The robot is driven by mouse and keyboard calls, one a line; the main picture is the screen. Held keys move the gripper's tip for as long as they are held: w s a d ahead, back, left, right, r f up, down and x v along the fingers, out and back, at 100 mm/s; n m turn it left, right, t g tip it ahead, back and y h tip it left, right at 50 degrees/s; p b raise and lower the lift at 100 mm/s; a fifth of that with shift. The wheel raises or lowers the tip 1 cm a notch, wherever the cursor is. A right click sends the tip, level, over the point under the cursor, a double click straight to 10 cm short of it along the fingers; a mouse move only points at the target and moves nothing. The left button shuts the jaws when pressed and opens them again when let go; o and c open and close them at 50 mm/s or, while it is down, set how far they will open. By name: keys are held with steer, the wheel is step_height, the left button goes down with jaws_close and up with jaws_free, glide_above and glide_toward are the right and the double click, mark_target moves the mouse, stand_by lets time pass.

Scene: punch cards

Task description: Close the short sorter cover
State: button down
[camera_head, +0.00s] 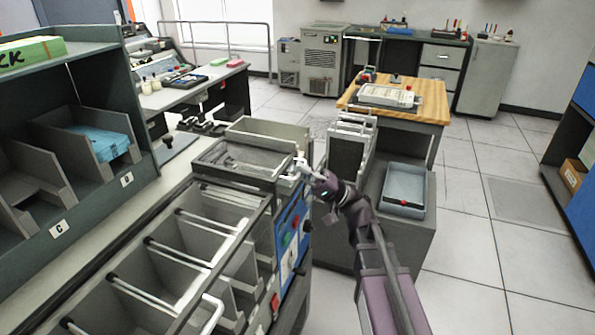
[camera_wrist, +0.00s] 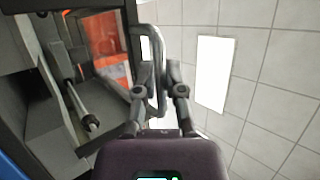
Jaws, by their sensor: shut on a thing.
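The short sorter cover (camera_head: 240,163), a dark-framed panel with a clear middle, is at the far end of the grey sorter (camera_head: 186,235) in the head view. I cannot tell whether it lies fully flush. My gripper (camera_head: 304,172) is at its right edge. In the wrist view my gripper (camera_wrist: 160,85) is shut on the pale metal handle (camera_wrist: 155,50), a bent bar that passes between the fingers. Beside it the dark cover edge (camera_wrist: 136,50) and a reddish pane show. In the head view the fingers largely hide the handle.
A second bent handle (camera_head: 211,312) is at the near end of the sorter, by the open pockets with bars. To the right stands a grey cabinet with a blue-grey tray (camera_head: 404,188) and a wire-handled rack (camera_head: 349,150). Tiled floor is free farther right.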

steer(key=shift+f, duration=0.15)
steer(key=c, duration=1)
jaws_free()
steer(key=shift+w, duration=0.1)
